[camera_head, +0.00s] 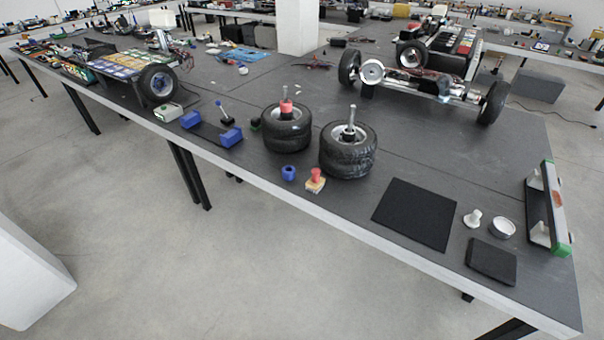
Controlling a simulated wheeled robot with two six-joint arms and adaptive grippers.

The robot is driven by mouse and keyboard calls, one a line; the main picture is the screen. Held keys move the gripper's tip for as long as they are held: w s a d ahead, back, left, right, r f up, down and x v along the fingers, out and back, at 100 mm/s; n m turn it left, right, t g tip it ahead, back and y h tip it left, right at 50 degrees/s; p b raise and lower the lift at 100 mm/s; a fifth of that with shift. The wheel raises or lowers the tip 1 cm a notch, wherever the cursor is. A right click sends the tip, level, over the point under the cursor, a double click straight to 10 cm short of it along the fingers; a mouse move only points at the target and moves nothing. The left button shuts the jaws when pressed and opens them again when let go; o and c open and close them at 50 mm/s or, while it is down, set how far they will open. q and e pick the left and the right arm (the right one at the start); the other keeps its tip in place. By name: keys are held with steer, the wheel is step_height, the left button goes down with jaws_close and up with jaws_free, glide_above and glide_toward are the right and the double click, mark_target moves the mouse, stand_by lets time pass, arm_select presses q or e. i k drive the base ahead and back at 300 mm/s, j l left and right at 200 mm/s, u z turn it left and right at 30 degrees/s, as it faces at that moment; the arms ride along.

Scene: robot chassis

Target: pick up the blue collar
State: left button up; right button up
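A small blue collar (289,173), a short ring-like piece with a dark opening on top, stands on the grey table near its front edge. It is in front of the left stack of tires and to the left of a red piece on a yellowish base (315,180). Nothing covers it. Neither of my grippers shows in the head view, so their state cannot be seen.
Blue blocks (231,137) lie to the left. A black mat (415,214) and white parts (502,227) are to the right. A wheeled chassis (425,77) stands at the back right.

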mark_target(289, 173)
steer(key=i+j+z, duration=0.2)
steer(key=j+z, duration=0.15)
steer(key=i+j+z, duration=0.15)
steer(key=j+z, duration=0.2)
steer(key=i+j+z, duration=0.1)
steer(key=j+z, duration=0.25)
steer(key=i+j+z, duration=0.1)
steer(key=j, duration=1.1)
steer(key=i+j+z, duration=0.1)
steer(key=j, duration=1.15)
steer(key=i+j+z, duration=0.1)
steer(key=j, duration=1.15)
steer(key=i, duration=0.05)
